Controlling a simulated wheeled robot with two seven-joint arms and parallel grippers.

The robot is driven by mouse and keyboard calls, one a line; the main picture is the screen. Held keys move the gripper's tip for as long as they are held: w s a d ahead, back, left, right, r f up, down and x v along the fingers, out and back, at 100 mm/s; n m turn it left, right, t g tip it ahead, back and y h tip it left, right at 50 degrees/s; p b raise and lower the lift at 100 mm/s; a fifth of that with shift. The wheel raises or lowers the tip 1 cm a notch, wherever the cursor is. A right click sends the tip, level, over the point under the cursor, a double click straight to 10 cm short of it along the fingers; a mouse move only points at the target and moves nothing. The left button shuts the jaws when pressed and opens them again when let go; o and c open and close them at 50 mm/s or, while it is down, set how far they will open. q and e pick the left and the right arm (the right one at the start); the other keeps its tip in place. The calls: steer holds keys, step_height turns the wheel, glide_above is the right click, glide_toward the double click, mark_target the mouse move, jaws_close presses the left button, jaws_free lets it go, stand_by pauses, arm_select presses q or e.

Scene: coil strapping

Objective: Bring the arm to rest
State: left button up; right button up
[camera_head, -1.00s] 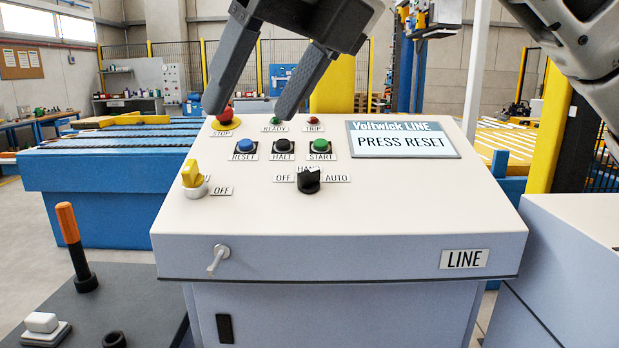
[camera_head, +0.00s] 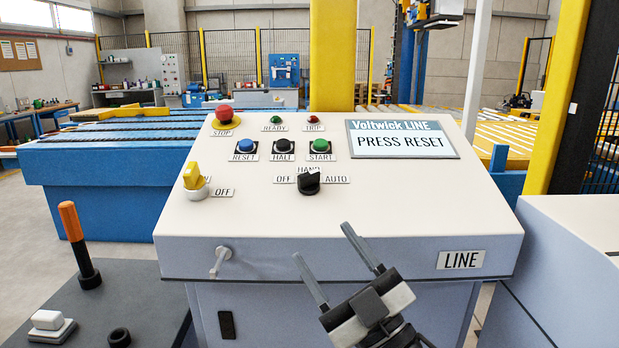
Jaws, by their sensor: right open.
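My right gripper (camera_head: 320,243) is in front of the lower front face of the LINE console (camera_head: 235,215), at the lower middle right. Its two dark fingers stand apart and hold nothing; they point up and left, clear of the buttons in the picture. The sloped panel carries a blue RESET button (camera_head: 246,146), a black HALT button (camera_head: 284,146), a green START button (camera_head: 320,146) and a red STOP button (camera_head: 224,114). The display (camera_head: 402,139) reads "PRESS RESET". A black selector (camera_head: 309,184) sits between OFF and AUTO labels. My left gripper is out of view.
A yellow switch (camera_head: 194,177) is on the panel's left, and a small key-like handle (camera_head: 221,260) sticks out of the front. An orange-topped lever (camera_head: 72,225) stands on a dark surface at lower left. A grey cabinet (camera_head: 575,240) adjoins on the right.

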steer(key=s+d+f+m+g+h, duration=0.15)
steer(key=d+f+m+h, duration=0.3)
steer(key=f, duration=0.45)
steer(key=s+d+f+m+g+h, duration=0.1)
steer(key=s+d+f+m+h, duration=0.2)
steer(key=f+m+h, duration=0.5)
steer(key=s+d+f+g, duration=0.1)
steer(key=s+f+g, duration=0.2)
steer(key=s+f, duration=0.3)
steer(key=s+d+f+g+p, duration=0.1)
steer(key=s+d+f+g, duration=0.1)
steer(key=s+f, duration=0.4)
step_height(320, 180, down, 2)
steer(key=shift+s+d+f+g, duration=0.1)
steer(key=shift+s+d+g, duration=0.1)
steer(key=shift+g, duration=0.35)
steer(key=shift+n, duration=0.35)
